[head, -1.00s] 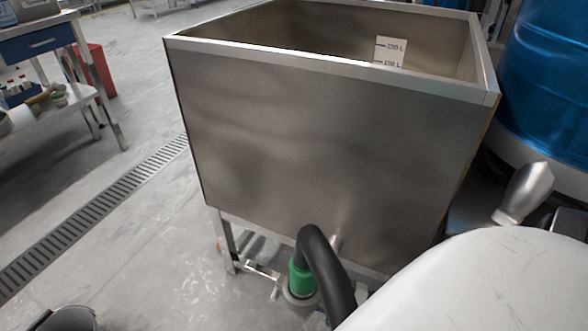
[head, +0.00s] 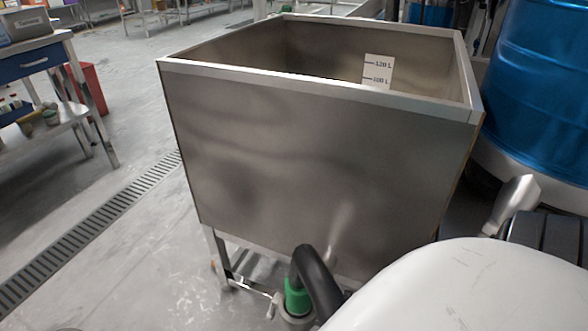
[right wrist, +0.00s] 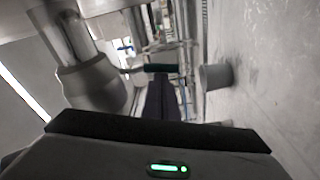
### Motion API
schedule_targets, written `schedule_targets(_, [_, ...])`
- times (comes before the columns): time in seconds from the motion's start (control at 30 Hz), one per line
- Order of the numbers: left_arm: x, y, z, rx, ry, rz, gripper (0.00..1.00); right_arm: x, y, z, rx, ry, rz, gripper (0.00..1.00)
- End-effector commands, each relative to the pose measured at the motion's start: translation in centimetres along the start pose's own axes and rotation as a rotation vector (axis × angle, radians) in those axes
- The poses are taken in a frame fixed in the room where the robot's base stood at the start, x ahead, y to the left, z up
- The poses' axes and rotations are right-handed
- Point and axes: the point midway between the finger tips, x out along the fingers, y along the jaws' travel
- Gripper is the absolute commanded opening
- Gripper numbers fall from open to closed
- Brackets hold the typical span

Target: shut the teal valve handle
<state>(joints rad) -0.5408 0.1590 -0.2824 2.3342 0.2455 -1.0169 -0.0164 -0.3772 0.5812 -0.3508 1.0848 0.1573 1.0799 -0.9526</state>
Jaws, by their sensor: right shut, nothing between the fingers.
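In the right wrist view, a dark teal bar, which looks like the valve handle (right wrist: 162,68), lies crosswise just past my fingertips. My right gripper (right wrist: 160,84) is shut and empty, pointing at it. I cannot tell whether they touch. In the head view, the steel tank (head: 310,165) stands in the middle, with a green fitting (head: 297,298) and a black hose (head: 318,280) under its front. The teal handle is not clear in the head view. My left gripper is in neither view.
A blue drum (head: 535,90) stands right of the tank. A floor drain grate (head: 95,230) runs along the left, and a workbench (head: 40,60) stands at the back left. In the right wrist view, a grey bucket (right wrist: 215,77) stands on the open floor.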

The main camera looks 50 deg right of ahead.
Motion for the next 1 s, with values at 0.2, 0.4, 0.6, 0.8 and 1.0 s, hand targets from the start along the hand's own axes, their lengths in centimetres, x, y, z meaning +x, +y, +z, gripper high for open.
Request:
schedule_targets(0.2, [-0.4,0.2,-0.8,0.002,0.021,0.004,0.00,-0.1,0.0,0.9,-0.040,-0.003,-0.005,0.00])
schedule_targets(0.4, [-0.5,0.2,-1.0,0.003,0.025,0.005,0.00,-0.2,0.1,1.4,-0.101,-0.003,-0.014,0.00])
schedule_targets(0.6, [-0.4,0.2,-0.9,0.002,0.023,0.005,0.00,-0.2,0.0,1.5,-0.120,-0.002,-0.018,0.00])
schedule_targets(0.8, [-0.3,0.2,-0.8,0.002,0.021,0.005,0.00,-0.2,0.0,1.5,-0.121,-0.003,-0.018,0.00])
schedule_targets(1.0, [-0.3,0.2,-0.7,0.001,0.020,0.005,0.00,-0.2,0.1,1.5,-0.121,-0.003,-0.018,0.00])
